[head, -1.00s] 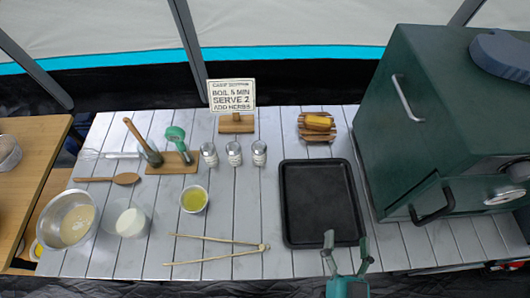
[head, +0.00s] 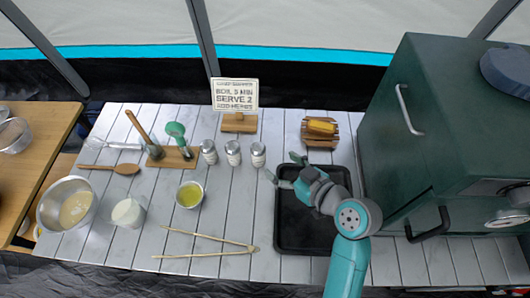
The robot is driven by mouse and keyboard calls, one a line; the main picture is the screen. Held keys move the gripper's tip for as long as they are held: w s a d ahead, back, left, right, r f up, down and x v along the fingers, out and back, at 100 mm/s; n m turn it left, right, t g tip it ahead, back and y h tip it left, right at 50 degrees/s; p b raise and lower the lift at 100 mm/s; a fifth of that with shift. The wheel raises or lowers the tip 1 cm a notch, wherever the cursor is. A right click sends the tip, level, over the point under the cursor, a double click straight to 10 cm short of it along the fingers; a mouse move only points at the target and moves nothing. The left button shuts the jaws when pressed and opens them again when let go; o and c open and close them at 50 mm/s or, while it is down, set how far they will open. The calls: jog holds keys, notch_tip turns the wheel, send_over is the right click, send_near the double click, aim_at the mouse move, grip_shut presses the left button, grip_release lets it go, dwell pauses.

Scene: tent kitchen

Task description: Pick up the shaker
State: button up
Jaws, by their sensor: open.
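Three small shakers with metal tops stand upright in a row on the slatted table: the left shaker (head: 208,152), the middle shaker (head: 233,153) and the right shaker (head: 258,155). My gripper (head: 282,167) is open and empty. Its fingertips are just to the right of the right shaker and a little nearer the front, with a small gap in the picture. My arm reaches in over the black tray (head: 287,238) and hides much of it.
A sign on a wooden block (head: 239,123) stands behind the shakers. A bowl of yellow liquid (head: 190,195) and tongs (head: 208,243) lie in front. A wooden rack with a yellow item (head: 320,128) is behind my gripper. A green oven (head: 415,130) stands at right.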

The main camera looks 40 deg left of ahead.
aim_at(263, 154)
jog(key=x, duration=1)
jog(key=shift+s+a+f, duration=0.1)
jog(key=shift+a+f, duration=0.05)
jog(key=shift+a, duration=0.25)
jog(key=c, duration=1.3)
